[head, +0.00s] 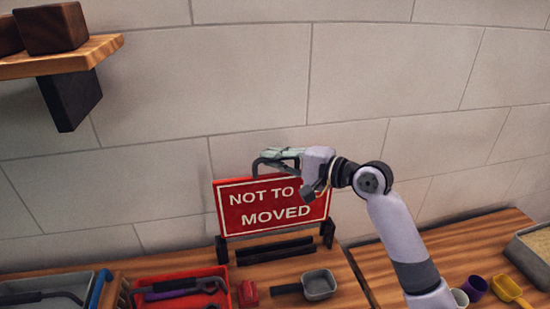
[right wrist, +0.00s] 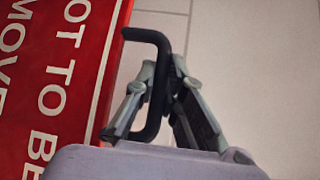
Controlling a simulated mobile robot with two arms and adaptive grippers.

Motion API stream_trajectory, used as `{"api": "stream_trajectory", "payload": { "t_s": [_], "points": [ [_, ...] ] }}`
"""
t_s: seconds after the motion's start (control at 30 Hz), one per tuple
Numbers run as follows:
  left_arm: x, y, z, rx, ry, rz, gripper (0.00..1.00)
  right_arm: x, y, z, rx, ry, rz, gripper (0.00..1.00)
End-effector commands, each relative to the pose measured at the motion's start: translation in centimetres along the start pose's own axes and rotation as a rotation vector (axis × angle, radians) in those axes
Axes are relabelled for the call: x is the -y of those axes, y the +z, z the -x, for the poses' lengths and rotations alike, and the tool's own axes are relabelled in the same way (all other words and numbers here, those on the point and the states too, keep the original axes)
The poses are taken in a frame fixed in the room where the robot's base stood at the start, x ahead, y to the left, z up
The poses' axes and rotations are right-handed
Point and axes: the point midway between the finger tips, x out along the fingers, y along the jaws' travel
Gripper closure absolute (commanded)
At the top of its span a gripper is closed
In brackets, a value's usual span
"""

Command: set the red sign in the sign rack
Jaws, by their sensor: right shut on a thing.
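The red sign (head: 262,218) with white lettering stands near-upright in front of the wall in the head view, its face toward me. My right gripper (head: 283,160) is shut on the black handle at the sign's top edge. In the right wrist view the gripper (right wrist: 165,95) has its fingers on either side of the dark bent handle (right wrist: 158,60), with the red sign (right wrist: 50,80) at the left. The black sign rack (head: 275,250) is on the bench, an end post near each lower corner of the sign. I cannot tell whether the sign's lower edge touches the rack.
On the bench (head: 345,285) are a red tray (head: 140,300) of tools, a grey bin (head: 45,285), a small red block (head: 248,293) and a grey scoop (head: 318,284). Purple and yellow items lie at the right. A wooden shelf (head: 85,55) juts out at upper left.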

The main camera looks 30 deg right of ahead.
Motion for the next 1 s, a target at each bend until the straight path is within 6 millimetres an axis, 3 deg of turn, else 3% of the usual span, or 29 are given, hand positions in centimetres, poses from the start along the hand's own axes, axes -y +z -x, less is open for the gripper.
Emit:
{"api": "stream_trajectory", "payload": {
  "t_s": [0.6,1.0],
  "points": [
    [0.0,0.1,-1.0,0.0,0.0,0.0,0.5,-1.9,-0.3,-0.2,0.0,-0.005,0.001,1.0],
    [0.0,0.1,-1.0,0.001,0.0,0.0,0.5,-2.0,-0.3,-0.2,0.0,-0.005,0.001,1.0]
  ]
}}
